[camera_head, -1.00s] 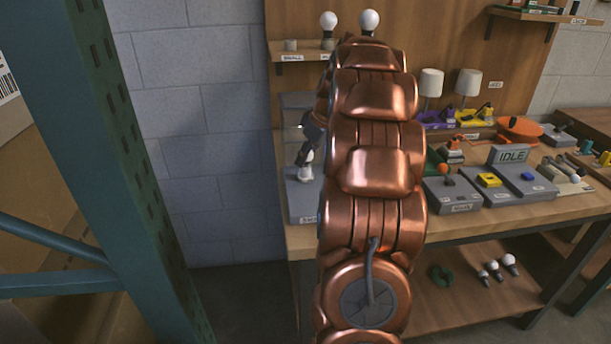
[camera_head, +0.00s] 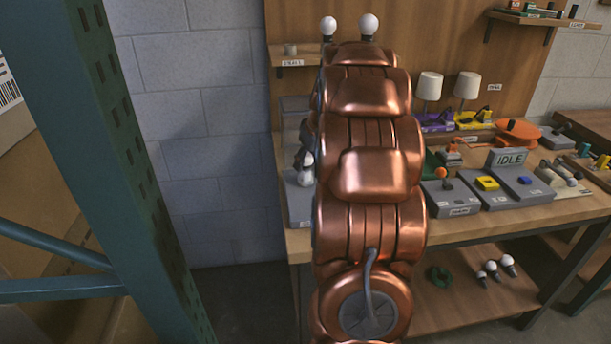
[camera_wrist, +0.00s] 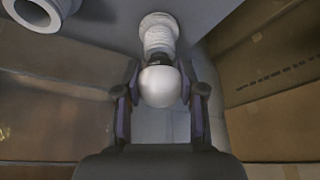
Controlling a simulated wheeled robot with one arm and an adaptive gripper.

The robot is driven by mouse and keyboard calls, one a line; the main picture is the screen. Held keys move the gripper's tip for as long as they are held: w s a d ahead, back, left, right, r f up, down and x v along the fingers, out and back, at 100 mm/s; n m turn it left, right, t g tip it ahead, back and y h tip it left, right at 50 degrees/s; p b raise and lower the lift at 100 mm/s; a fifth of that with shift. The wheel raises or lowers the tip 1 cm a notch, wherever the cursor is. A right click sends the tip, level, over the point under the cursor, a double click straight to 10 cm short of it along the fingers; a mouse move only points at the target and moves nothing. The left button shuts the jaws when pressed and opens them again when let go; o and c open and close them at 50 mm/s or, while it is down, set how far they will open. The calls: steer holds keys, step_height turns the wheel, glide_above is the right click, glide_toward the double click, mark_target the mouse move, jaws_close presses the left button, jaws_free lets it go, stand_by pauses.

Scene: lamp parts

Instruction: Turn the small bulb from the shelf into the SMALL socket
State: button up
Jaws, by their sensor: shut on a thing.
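A small white round bulb (camera_wrist: 160,86) with a dark neck is between the fingers of my gripper (camera_wrist: 161,98), which is shut on it. In the wrist view, the neck meets a white ridged socket (camera_wrist: 158,34). They line up, but I cannot tell how deep the neck sits. In the head view, the bulb (camera_head: 308,159) shows beside my dark gripper (camera_head: 302,157), above the white socket (camera_head: 305,178) on a grey stand (camera_head: 299,208). My copper arm hides the stand's right side. The wall shelf's "SMALL" label (camera_head: 292,63) is below a short grey holder (camera_head: 290,50) with no bulb on it.
A white ring-shaped opening (camera_wrist: 38,10) is at the wrist view's upper left. Two white bulbs (camera_head: 328,26) (camera_head: 368,24) stand on the wall shelf. A green rack post (camera_head: 125,170) stands at left.

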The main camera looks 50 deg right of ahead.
steer(key=shift+m+h+p, duration=0.6)
steer(key=shift+m+p, duration=0.5)
steer(key=shift+m, duration=0.5)
steer(key=shift+r+m+p, duration=0.1)
steer(key=shift+m+p, duration=0.2)
steer(key=shift+p, duration=0.05)
steer(key=shift+m+g+h+p, duration=0.3)
steer(key=shift+m+p, duration=0.2)
steer(key=shift+m, duration=0.1)
steer(key=shift+w+m+g+h+p, duration=0.1)
steer(key=shift+m+g+h+p, duration=0.4)
steer(key=shift+m+p, duration=1.2)
steer(key=shift+m+h+p, duration=0.3)
steer(key=shift+m+p, duration=0.4)
steer(key=shift+m, duration=0.2)
steer(key=shift+m+g+p, duration=0.4)
steer(key=shift+m+p, duration=0.2)
steer(key=shift+p, duration=0.1)
